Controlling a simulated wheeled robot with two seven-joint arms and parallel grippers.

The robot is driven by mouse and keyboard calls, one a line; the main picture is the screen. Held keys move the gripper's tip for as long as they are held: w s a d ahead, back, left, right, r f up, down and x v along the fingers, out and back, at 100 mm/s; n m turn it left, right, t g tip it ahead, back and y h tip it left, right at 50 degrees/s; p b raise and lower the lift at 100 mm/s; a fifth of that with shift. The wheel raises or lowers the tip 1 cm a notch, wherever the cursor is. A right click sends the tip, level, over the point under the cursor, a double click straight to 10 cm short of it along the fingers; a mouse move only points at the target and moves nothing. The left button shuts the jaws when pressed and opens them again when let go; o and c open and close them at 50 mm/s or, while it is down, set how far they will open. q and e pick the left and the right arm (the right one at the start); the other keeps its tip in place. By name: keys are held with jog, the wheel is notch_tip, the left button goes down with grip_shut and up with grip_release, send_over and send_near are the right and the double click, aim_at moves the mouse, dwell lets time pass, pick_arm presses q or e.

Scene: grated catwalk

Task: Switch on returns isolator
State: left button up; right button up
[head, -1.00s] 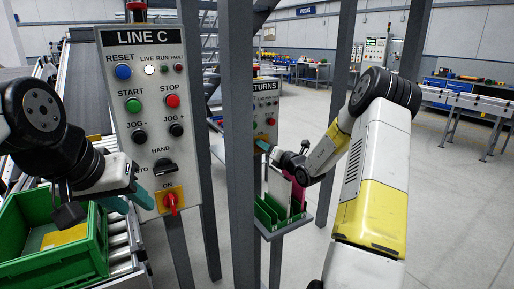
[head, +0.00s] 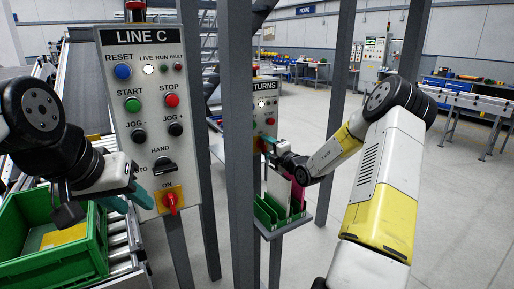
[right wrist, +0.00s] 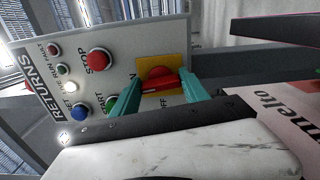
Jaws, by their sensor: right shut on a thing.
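The returns panel (head: 264,122) stands behind a grey post, partly hidden. In the right wrist view it appears turned on its side, with its red isolator handle (right wrist: 160,75) on a yellow plate (right wrist: 145,65). The handle lies roughly in line with the partly hidden ON label; the OFF label is beside the plate. My right gripper (right wrist: 155,92) is shut on the handle, its teal fingers either side of it. The panel's white lamp (right wrist: 71,86) looks lit. My left gripper (head: 137,196) is beside the LINE C panel, its teal fingers apart and seemingly empty.
The LINE C panel (head: 143,110) has its own red isolator knob (head: 170,201), close to my left gripper. A green crate (head: 50,262) stands on rollers at left. A green divided holder (head: 268,212) with cards sits below the returns panel. Grey posts (head: 237,150) stand between.

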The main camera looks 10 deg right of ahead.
jog(key=shift+f+m, duration=0.15)
jog(key=shift+m, duration=0.45)
jog(key=o, duration=1.4)
jog(key=v, duration=0.8)
jog(key=shift+d, duration=0.1)
